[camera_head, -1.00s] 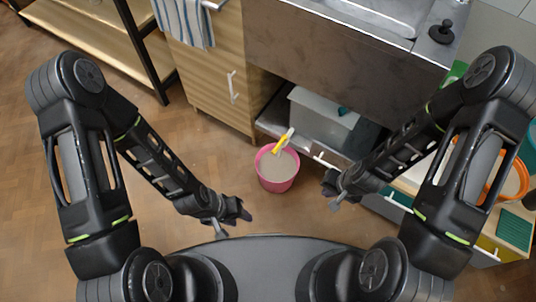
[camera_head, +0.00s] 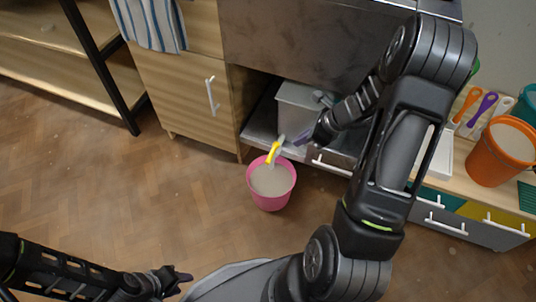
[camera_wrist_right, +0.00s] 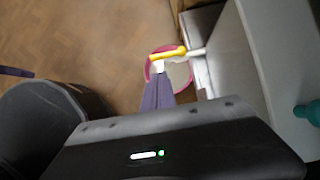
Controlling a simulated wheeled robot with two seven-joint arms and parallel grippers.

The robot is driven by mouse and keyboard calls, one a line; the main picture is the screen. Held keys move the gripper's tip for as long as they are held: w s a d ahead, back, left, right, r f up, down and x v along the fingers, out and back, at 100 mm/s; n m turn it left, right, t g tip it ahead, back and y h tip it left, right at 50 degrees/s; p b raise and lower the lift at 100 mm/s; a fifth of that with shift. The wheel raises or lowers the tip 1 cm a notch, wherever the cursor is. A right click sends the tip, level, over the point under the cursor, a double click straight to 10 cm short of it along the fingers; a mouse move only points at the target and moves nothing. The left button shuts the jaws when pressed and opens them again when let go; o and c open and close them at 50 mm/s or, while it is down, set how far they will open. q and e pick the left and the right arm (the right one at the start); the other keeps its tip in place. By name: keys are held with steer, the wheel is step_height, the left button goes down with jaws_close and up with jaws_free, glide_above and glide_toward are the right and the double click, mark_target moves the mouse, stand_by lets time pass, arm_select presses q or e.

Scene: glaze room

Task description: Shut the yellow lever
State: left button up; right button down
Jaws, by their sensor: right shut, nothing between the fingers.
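The yellow lever (camera_head: 272,153) sits at the end of a short pale pipe that comes from the grey tank (camera_head: 299,108). It hangs over the back rim of a pink bucket (camera_head: 270,203), which holds a beige liquid. The lever also shows in the right wrist view (camera_wrist_right: 170,52), lying across the bucket's mouth. My right gripper (camera_head: 301,137) is shut and empty, just right of the lever. In the right wrist view its purple fingers (camera_wrist_right: 158,92) point towards the lever; I cannot tell whether they touch it. My left gripper (camera_head: 178,280) is low at the left, far from the lever; its jaws are unclear.
The tank stands on a low metal shelf (camera_head: 258,133) under the steel sink unit. A wooden cabinet (camera_head: 185,105) is to the left. A counter with an orange bucket (camera_head: 483,158) and coloured tools is to the right. The floor left of the pink bucket is clear.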

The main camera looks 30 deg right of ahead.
mark_target(271, 156)
steer(key=shift+f, duration=0.15)
steer(key=b+x, duration=0.6)
steer(key=x, duration=0.7)
steer(key=shift+w+f, duration=0.15)
steer(key=shift+f, duration=0.25)
steer(key=shift+a, duration=0.1)
